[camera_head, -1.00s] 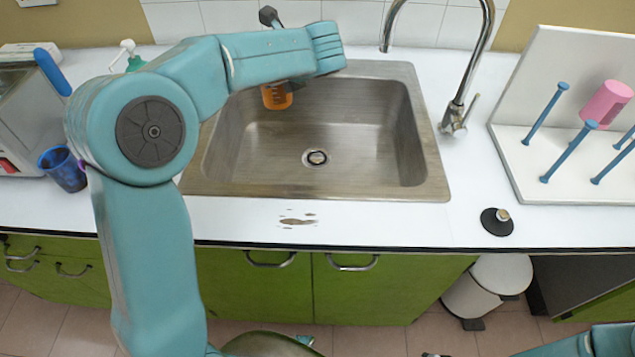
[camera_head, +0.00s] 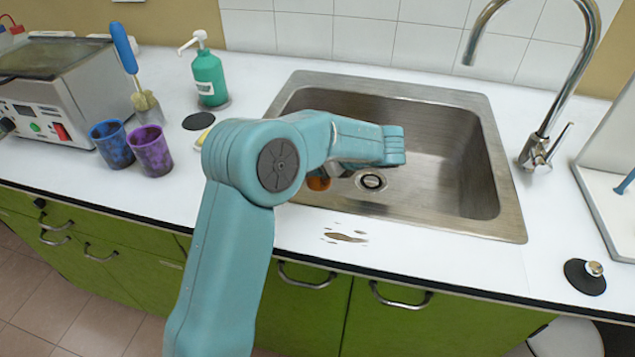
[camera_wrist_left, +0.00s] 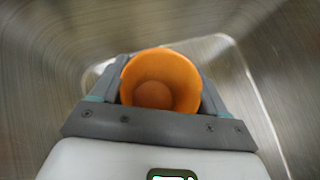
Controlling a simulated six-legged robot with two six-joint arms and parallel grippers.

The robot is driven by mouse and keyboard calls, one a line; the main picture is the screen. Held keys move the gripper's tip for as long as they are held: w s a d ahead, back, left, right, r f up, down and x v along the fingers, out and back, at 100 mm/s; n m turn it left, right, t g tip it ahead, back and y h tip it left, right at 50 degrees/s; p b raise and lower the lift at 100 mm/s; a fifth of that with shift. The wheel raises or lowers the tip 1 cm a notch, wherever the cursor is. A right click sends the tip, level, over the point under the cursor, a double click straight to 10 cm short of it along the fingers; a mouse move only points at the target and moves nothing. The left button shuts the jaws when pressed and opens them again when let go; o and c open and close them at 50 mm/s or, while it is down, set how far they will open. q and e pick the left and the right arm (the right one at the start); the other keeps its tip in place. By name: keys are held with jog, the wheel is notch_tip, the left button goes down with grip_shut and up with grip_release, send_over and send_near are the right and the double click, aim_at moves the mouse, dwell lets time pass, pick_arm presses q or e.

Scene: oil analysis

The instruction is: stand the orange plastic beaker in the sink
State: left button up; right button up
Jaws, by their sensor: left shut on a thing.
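The orange beaker (camera_wrist_left: 160,72) is between the two fingers of my left gripper (camera_wrist_left: 160,92) in the left wrist view, with its open mouth toward the camera. The gripper is shut on it. In the head view only a small part of the beaker (camera_head: 318,183) shows below my left forearm, which hides the gripper there. The steel sink (camera_head: 440,150) lies under the forearm, and its walls surround the beaker in the wrist view. I cannot tell whether the beaker touches the sink floor. My right gripper is not in view.
The tap (camera_head: 541,140) stands at the sink's right. A green soap bottle (camera_head: 209,78), a blue cup (camera_head: 111,146) and a purple cup (camera_head: 151,152) stand left of the sink. A black round stopper (camera_head: 585,278) lies at the front right. A brown stain (camera_head: 346,237) marks the front counter.

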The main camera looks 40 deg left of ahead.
aim_at(317, 180)
pick_arm(q)
notch_tip(317, 180, down, 6)
jog(key=shift+r+b, duration=0.1)
jog(key=shift+b, duration=0.45)
jog(key=shift+f, duration=0.2)
jog(key=o, duration=1)
jog(key=shift+o, duration=0.2)
jog(key=shift+r, duration=0.1)
jog(key=p+v, duration=0.2)
jog(key=v, duration=1)
jog(key=shift+r, duration=0.1)
